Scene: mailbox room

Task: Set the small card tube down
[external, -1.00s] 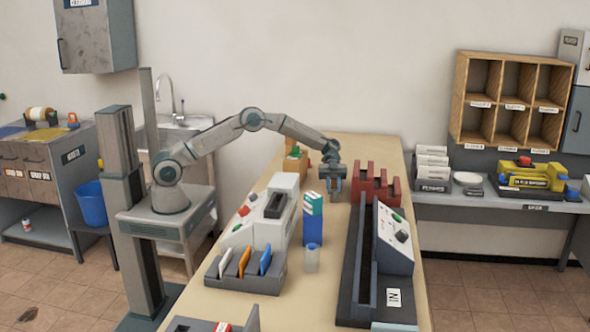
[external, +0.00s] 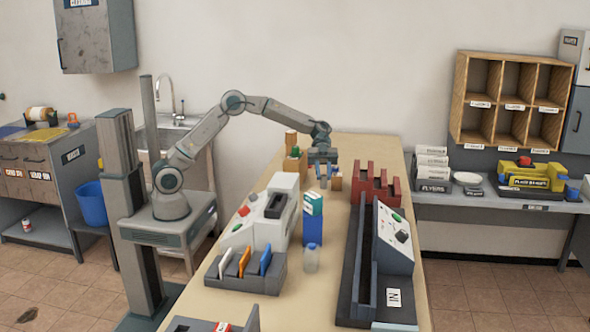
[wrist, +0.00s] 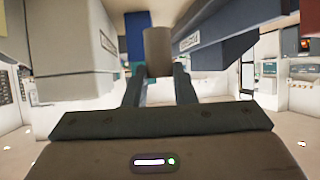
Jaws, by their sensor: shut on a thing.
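The small card tube is a plain tan-brown cylinder (wrist: 158,52) in the wrist view, between the two fingertips of my gripper (wrist: 157,72). The gripper is shut on it. In the external view my gripper (external: 323,174) is at the far part of the long table, left of the red slotted rack. A small tan piece (external: 337,181) shows just right of the fingers there; I cannot tell whether it is the held tube or another thing. Whether the tube touches a surface is not clear.
The red rack (external: 377,187) stands close on the right. A tan block with a green thing (external: 295,163) is on the left. A white machine (external: 272,213), a blue-and-white box (external: 313,218) and a dark grey channel unit (external: 365,262) stand nearer. The table's far end (external: 368,147) is clear.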

